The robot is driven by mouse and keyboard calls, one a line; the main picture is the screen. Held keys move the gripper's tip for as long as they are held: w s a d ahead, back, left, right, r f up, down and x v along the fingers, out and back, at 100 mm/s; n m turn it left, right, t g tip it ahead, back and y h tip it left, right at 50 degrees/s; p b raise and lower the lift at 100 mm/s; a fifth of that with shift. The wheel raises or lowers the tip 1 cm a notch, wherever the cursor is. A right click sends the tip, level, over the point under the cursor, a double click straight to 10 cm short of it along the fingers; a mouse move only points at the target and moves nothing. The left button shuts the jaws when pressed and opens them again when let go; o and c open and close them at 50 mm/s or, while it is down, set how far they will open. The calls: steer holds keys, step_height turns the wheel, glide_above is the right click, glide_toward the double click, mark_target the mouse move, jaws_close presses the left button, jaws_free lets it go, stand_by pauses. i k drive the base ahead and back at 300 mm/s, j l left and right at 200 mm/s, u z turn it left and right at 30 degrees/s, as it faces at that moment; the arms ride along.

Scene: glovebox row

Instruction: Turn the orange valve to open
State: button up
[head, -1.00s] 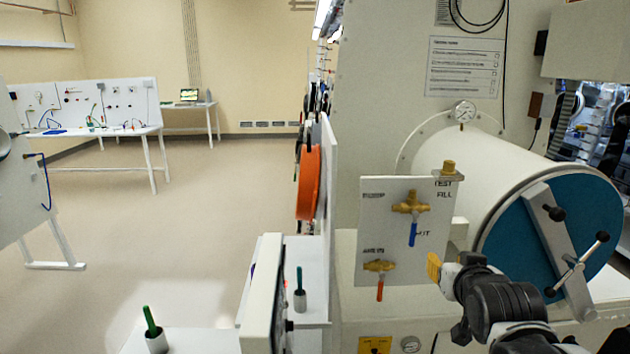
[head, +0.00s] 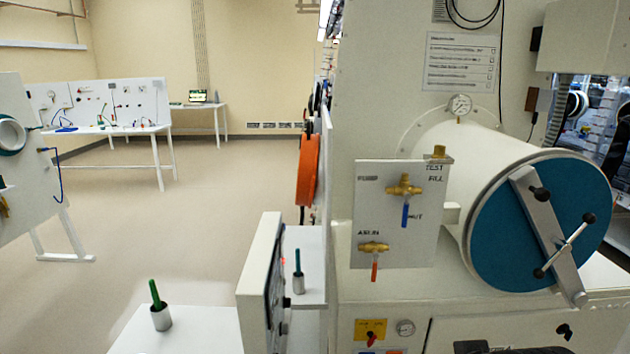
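The valve with the orange handle (head: 374,270) is on the lower part of a white panel (head: 403,215). Its brass body (head: 372,248) sits under a small label, and the handle hangs straight down. Above it on the same panel is a brass valve with a blue handle (head: 405,214), which also hangs down. Nothing touches the orange handle.
Right of the panel is a large white cylinder with a blue door (head: 545,222) and a clamp bar. Below is a yellow plate (head: 369,331) with a red handle, beside a small gauge (head: 405,328). Open floor (head: 220,220) lies to the left.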

mark_target(375, 255)
steer(key=i+l, duration=0.15)
steer(key=i, duration=0.15)
steer(key=i+l, duration=0.1)
steer(key=i, duration=0.15)
steer(key=i+j, duration=0.35)
steer(key=i, duration=0.1)
